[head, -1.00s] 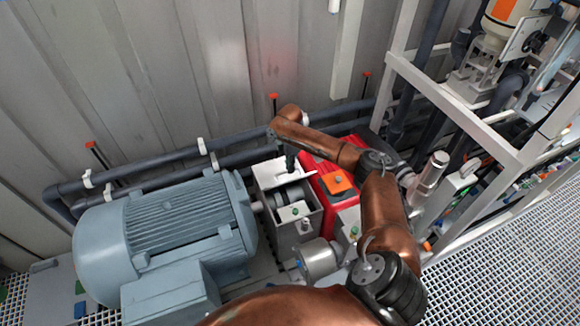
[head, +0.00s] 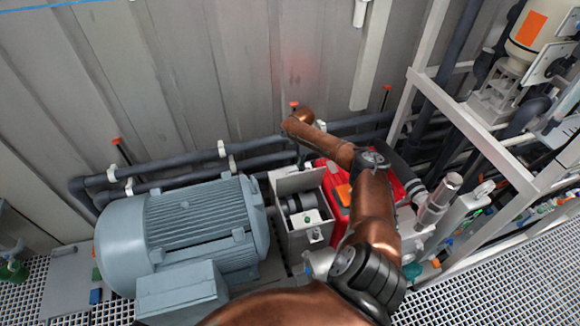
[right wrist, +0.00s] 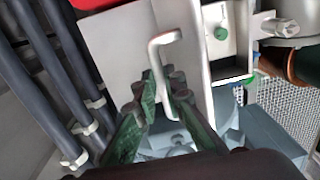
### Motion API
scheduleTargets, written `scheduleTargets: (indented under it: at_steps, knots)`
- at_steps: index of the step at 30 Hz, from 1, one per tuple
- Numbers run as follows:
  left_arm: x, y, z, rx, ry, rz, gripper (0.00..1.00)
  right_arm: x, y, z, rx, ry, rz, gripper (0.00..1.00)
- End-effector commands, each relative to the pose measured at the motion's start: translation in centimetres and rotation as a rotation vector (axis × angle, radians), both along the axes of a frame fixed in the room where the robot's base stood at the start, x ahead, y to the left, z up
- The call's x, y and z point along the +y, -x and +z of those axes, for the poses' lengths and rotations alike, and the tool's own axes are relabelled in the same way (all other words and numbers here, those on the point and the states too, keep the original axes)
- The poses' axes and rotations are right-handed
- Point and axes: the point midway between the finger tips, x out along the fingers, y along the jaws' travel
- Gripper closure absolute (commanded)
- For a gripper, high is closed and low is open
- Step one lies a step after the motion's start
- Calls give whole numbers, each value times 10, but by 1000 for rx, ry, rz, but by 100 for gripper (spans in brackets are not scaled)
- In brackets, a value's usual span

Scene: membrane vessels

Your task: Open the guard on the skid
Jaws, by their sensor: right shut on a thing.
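The guard (head: 291,182) is a light grey box between the blue-grey motor (head: 185,225) and the red pump part (head: 335,205). Its lid stands raised at the back, and the coupling (head: 299,202) shows inside the box. In the right wrist view the lid plate (right wrist: 112,45) carries a pale bent handle (right wrist: 154,52). My right gripper (right wrist: 168,103) is shut on the handle, its green-dark fingers on both sides of the bar. In the head view this gripper (head: 301,157) is small and dark above the lid, partly hidden by my wrist. My left gripper is not seen.
Dark pipes (head: 180,172) run along the corrugated wall behind the guard. A white frame post (head: 418,85) with more pipework stands at the right. Grating floor (head: 490,262) lies open at the front right.

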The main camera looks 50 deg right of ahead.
Motion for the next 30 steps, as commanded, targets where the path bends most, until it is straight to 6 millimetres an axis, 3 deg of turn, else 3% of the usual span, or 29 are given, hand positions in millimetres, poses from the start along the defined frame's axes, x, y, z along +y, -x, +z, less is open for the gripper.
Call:
scheduleTargets:
  at_steps: [6, 7, 10, 15, 23, 30]
  knots:
    - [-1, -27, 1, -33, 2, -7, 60, -1, -2, 3, -6, 3, 0, 100]
    - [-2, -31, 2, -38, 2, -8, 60, -1, -2, 3, -6, 3, 0, 90]
    - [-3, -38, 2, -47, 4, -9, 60, -1, -3, 2, -5, 3, 1, 83]
    - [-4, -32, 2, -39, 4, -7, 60, 0, -3, 2, -3, 3, 2, 73]
    - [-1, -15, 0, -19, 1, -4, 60, 1, -3, 2, -2, 2, 3, 73]
    - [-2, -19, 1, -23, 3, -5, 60, 0, -4, 31, -4, 5, 3, 73]
